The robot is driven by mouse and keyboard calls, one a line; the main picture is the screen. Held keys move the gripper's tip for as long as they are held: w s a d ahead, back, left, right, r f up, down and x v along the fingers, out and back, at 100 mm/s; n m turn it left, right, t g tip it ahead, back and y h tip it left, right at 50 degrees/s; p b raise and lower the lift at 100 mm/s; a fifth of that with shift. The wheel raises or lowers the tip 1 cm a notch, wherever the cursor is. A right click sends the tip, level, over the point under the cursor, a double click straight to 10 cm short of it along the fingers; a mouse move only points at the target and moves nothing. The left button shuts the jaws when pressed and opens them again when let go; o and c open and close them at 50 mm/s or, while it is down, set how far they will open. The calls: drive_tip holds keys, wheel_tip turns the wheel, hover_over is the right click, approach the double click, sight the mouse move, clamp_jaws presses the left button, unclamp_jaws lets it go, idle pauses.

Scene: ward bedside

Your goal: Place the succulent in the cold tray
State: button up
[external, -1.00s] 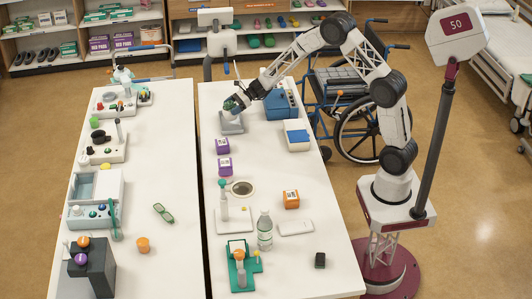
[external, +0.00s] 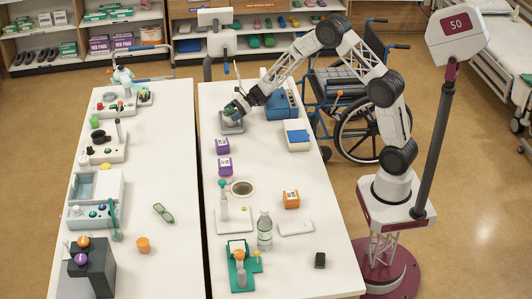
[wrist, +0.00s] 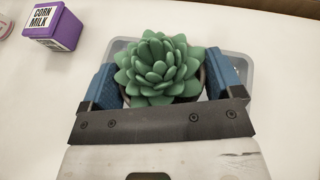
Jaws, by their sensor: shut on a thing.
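The green succulent (wrist: 158,68) sits between the blue fingers of my gripper (wrist: 155,88) in the wrist view, and the fingers are shut on its pot. The pot is mostly hidden by the leaves and fingers. A pale grey tray (wrist: 235,66) shows around and below the succulent. In the external view the tray (external: 231,128) is at the far end of the right table, with my gripper (external: 237,108) right over it. The succulent is small and partly covered there. I cannot tell whether the pot touches the tray floor.
A purple corn milk carton (wrist: 53,27) stands left of the tray in the wrist view; it also shows in the external view (external: 222,146). A blue box (external: 281,103) and a blue-and-white container (external: 297,136) stand right of the tray.

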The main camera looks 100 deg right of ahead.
drive_tip(key=o, duration=0.9)
drive_tip(key=shift+r, duration=0.1)
drive_tip(key=shift+s+d+r, duration=0.15)
drive_tip(key=shift+s+r, duration=0.05)
drive_tip(key=shift+s, duration=0.25)
drive_tip(key=v, duration=1.1)
drive_tip(key=shift+f, duration=0.1)
